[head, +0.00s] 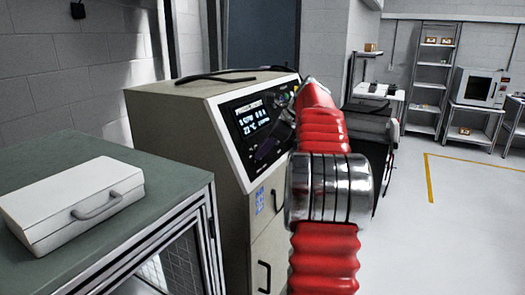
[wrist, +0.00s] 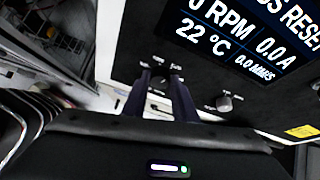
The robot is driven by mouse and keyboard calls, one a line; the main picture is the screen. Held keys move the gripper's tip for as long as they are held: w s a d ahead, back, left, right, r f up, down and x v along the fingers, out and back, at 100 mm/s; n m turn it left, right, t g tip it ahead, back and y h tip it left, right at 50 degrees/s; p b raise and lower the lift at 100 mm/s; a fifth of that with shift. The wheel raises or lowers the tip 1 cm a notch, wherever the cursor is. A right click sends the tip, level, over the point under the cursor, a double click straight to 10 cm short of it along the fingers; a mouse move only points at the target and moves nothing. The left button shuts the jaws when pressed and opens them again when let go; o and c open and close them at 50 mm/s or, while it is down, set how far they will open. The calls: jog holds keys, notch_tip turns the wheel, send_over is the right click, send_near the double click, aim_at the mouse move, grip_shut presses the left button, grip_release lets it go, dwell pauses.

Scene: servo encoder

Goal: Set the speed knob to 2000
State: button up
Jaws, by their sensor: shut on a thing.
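My gripper (wrist: 165,88) is shut on a small dark knob (wrist: 162,79) on the cabinet's black control panel (wrist: 130,48). The white marks around this knob are too small to read, so I cannot tell its name or setting. A second, silvery knob (wrist: 225,103) with white marks sits to the right, apart from my fingers. The display (wrist: 250,32) reads 0 RPM, 22 °C, 0.0 A and 0.0 MM/S. In the head view, the display (head: 252,117) shows beside my red arm, which hides part of the panel.
The panel belongs to a beige cabinet (head: 180,125) with a black cable on top. A green-topped bench (head: 160,167) with a white case (head: 70,200) stands at left. Shelves (head: 430,80) and a microwave-like box (head: 480,88) stand at the back right. The floor at right is clear.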

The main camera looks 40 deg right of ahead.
jog(key=m+y, duration=0.2)
jog(key=m, duration=0.1)
jog(key=d+m+g+y, duration=0.1)
jog(key=m, duration=0.1)
jog(key=shift+f, duration=0.4)
jog(key=m+y, duration=0.2)
jog(key=m, duration=0.1)
jog(key=m+y, duration=0.1)
jog(key=shift+d+f+m+t, duration=0.1)
jog(key=shift+d+m+t, duration=0.2)
jog(key=shift+m, duration=0.1)
jog(key=o, duration=0.7)
jog(key=shift+w, duration=0.1)
jog(key=o, duration=0.3)
jog(key=shift+o, duration=0.2)
jog(key=shift+a, duration=0.1)
